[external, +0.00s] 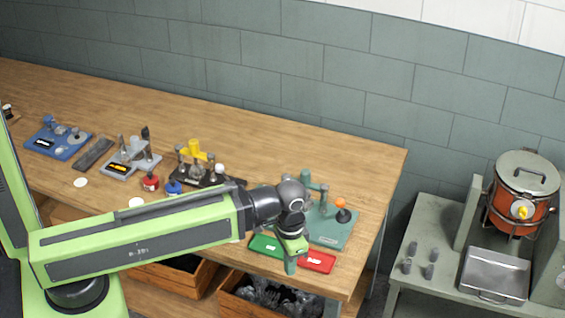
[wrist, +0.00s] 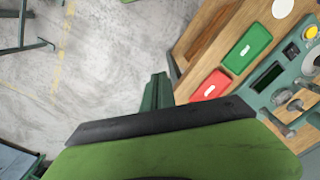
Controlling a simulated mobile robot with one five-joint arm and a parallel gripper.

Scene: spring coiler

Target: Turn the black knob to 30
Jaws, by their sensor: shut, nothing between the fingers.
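The teal spring coiler (external: 333,233) stands at the right end of the wooden bench. A black knob (external: 343,215) sits at its right side, below an orange ball-shaped part (external: 340,203). Part of the coiler also shows at the right edge of the wrist view (wrist: 275,98), cut off by the frame; I cannot tell the black knob for sure there. My gripper (external: 290,266) is shut and empty. It points down near the bench's front edge, by the green and red trays, to the left of and in front of the knob, apart from it. My gripper also shows in the wrist view (wrist: 157,88).
A green tray (external: 262,250) and a red tray (external: 318,261) lie in front of the coiler. Other small machines stand left along the bench (external: 250,148). A grey side table (external: 425,240) with an orange pot (external: 515,208) is at right. Wooden crates are below.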

